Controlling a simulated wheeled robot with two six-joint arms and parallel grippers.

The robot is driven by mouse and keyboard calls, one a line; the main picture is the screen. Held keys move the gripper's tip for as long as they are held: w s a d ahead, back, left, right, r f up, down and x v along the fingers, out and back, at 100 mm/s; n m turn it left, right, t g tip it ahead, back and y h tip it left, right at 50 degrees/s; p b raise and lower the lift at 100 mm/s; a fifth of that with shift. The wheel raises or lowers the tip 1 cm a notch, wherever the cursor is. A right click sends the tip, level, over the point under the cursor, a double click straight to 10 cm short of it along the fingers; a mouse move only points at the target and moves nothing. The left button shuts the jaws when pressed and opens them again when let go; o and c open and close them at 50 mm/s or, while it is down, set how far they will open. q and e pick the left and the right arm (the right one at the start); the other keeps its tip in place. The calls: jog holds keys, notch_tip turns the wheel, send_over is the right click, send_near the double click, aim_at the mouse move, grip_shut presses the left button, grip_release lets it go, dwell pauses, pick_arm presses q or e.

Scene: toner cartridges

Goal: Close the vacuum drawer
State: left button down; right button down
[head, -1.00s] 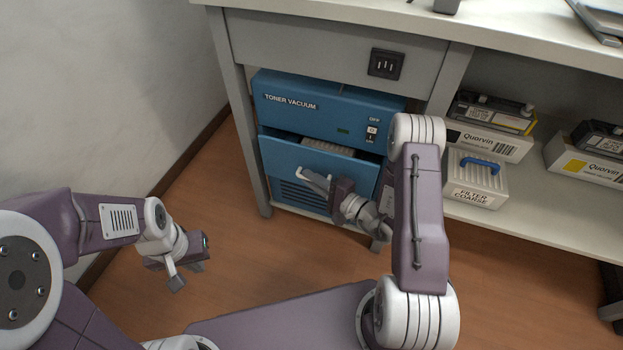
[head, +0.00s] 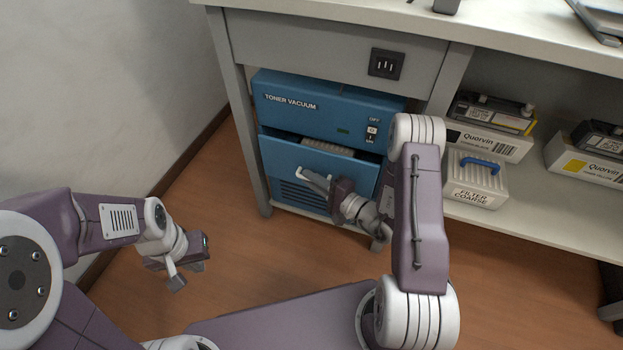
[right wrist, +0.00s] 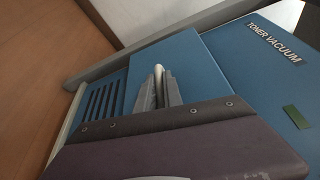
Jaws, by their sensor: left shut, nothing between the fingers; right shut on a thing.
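The blue toner vacuum (head: 285,88) stands under the bench. Its drawer (head: 283,157) is partly open, with its front standing out from the body; the drawer front also shows in the right wrist view (right wrist: 200,65). A grey ribbed filter (head: 328,147) shows inside the gap. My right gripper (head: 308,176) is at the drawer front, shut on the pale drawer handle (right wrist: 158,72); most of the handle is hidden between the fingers. My left gripper (head: 186,279) is shut and empty, above the floor to the left, apart from the vacuum.
A bench leg (head: 248,130) stands left of the vacuum. A shelf (head: 540,220) on the right holds a coarse filter box (head: 475,190) with a blue handle, and cartridges on Quarvin boxes (head: 490,140). The wooden floor (head: 235,245) before the drawer is clear.

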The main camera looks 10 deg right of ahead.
aim_at(325, 173)
jog(key=shift+w+d, duration=0.6)
jog(key=shift+w, duration=0.2)
jog(key=shift+w+d, duration=0.6)
jog(key=shift+w, duration=0.2)
jog(key=c, duration=1.5)
grip_release()
jog(key=shift+w, duration=0.1)
jog(key=shift+r, duration=0.1)
jog(key=shift+s+d+r+p, duration=0.1)
jog(key=shift+s+d+p, duration=0.2)
jog(key=shift+p, duration=0.15)
jog(key=p+v, duration=0.3)
jog(key=v, duration=0.4)
jog(key=shift+s+p, duration=0.15)
jog(key=shift+p, duration=0.2)
jog(key=shift+s+d+f, duration=0.2)
jog(key=shift+s, duration=0.3)
